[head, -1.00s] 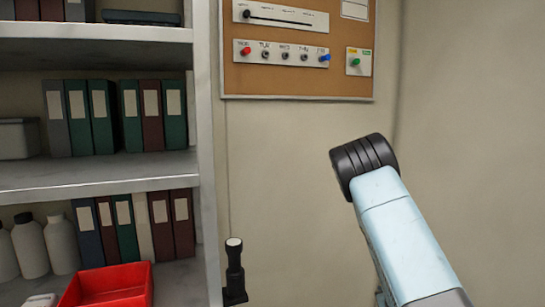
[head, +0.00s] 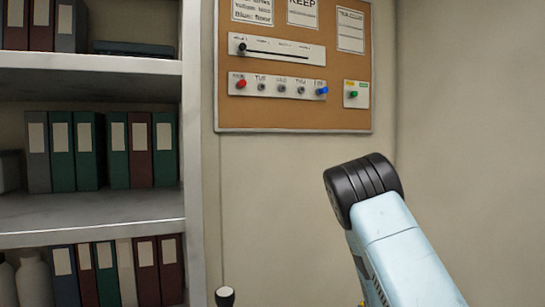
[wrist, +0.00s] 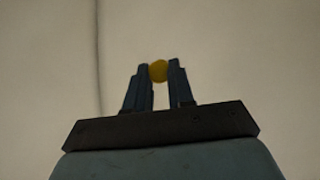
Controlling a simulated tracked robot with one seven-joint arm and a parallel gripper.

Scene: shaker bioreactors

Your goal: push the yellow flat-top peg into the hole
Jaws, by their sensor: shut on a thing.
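The yellow peg (wrist: 158,71) is between the fingertips of my gripper (wrist: 159,75) in the wrist view. Its round yellow face shows. My gripper is shut on it, with only plain wall behind. In the head view the labelled day strip (head: 271,96) on the cork board has a row of holes. A red peg (head: 241,84) is in its left end and a blue peg (head: 322,91) in its right end. The holes between them look dark and empty. My gripper and the yellow peg cannot be made out in the head view.
Above the strip is a slider panel (head: 290,53) with a black knob. A small plate with a green peg (head: 353,95) is to the right. A shelf (head: 95,215) with binders stands at the left. A black-handled thing (head: 225,295) shows at the bottom. The wall at right is clear.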

